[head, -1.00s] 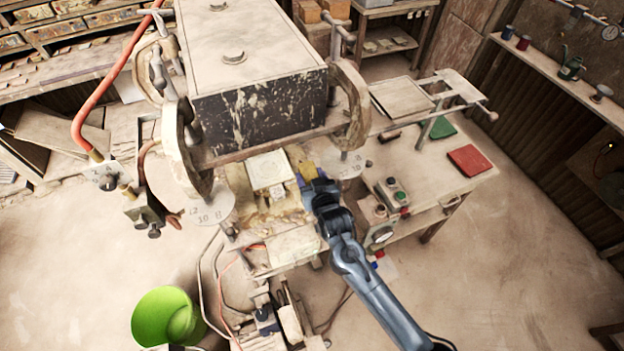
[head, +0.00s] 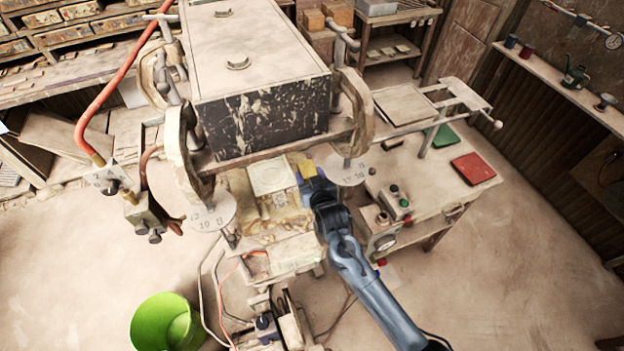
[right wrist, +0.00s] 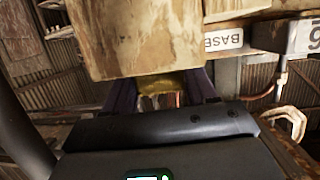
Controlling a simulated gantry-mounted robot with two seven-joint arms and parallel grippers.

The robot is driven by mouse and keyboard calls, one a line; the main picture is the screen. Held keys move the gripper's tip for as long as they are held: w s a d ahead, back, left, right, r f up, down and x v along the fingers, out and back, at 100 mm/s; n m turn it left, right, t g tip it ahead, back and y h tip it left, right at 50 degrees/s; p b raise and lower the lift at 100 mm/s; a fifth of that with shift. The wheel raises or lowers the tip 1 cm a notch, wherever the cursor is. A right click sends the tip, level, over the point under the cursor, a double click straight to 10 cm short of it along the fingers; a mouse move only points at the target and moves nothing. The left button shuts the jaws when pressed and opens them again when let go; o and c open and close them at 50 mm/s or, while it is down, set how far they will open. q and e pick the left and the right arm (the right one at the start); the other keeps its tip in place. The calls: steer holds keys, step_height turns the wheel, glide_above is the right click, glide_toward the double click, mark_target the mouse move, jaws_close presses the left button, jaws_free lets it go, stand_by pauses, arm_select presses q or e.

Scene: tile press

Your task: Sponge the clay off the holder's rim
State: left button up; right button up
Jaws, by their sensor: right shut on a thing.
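The holder (head: 268,172) is a pale square block with a raised rim. It sits on the clay-smeared press bed (head: 240,190) under the dark press head. My right gripper (head: 308,172) is shut on a yellow sponge (head: 306,168), just right of the holder. In the head view the sponge is close to the holder's right side, but I cannot tell whether it touches. The sponge also shows between the fingers in the right wrist view (right wrist: 165,86), partly hidden. My left gripper is not in view.
The press head (head: 260,120) hangs over the bed, between round side frames. A control box (head: 393,198) stands on the table at right, with green and red pads (head: 472,168) behind. A green bucket (head: 165,322) is on the floor at lower left.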

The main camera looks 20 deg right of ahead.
steer(key=shift+w+a, duration=0.2)
steer(key=shift+a, duration=0.1)
steer(key=shift+w+f+b, duration=0.1)
steer(key=shift+w+b, duration=0.25)
steer(key=shift+w, duration=0.15)
steer(key=shift+a, duration=0.1)
